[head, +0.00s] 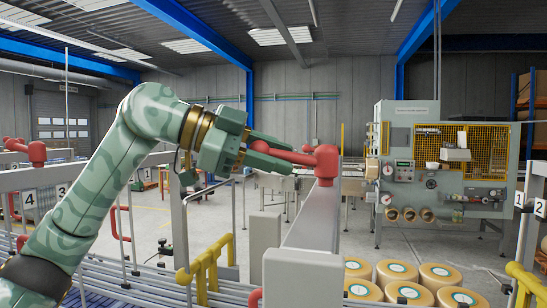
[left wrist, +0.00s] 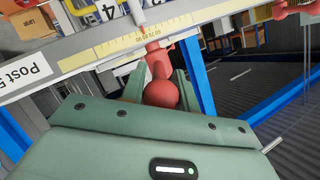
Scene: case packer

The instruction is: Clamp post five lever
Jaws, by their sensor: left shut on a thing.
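The red lever (head: 327,162) of post five sits on top of a grey rail (head: 314,222) in the middle of the head view, its arm pointing left. My left gripper (head: 286,157) comes from the left and is shut on the lever's arm. In the left wrist view the lever's round red end (left wrist: 161,94) lies between the two green fingers (left wrist: 163,87). A "Post 5" label (left wrist: 24,75) and a yellow scale strip (left wrist: 126,43) show on the rail there. My right gripper is in neither view.
Another red lever (head: 37,153) stands at the left, near plates 4 (head: 29,199) and 3 (head: 62,190). Plates 1 (head: 519,199) and 2 (head: 540,208) are at the right. Round yellow wheels (head: 397,272) lie below right. A packing machine (head: 400,160) stands behind, with open floor before it.

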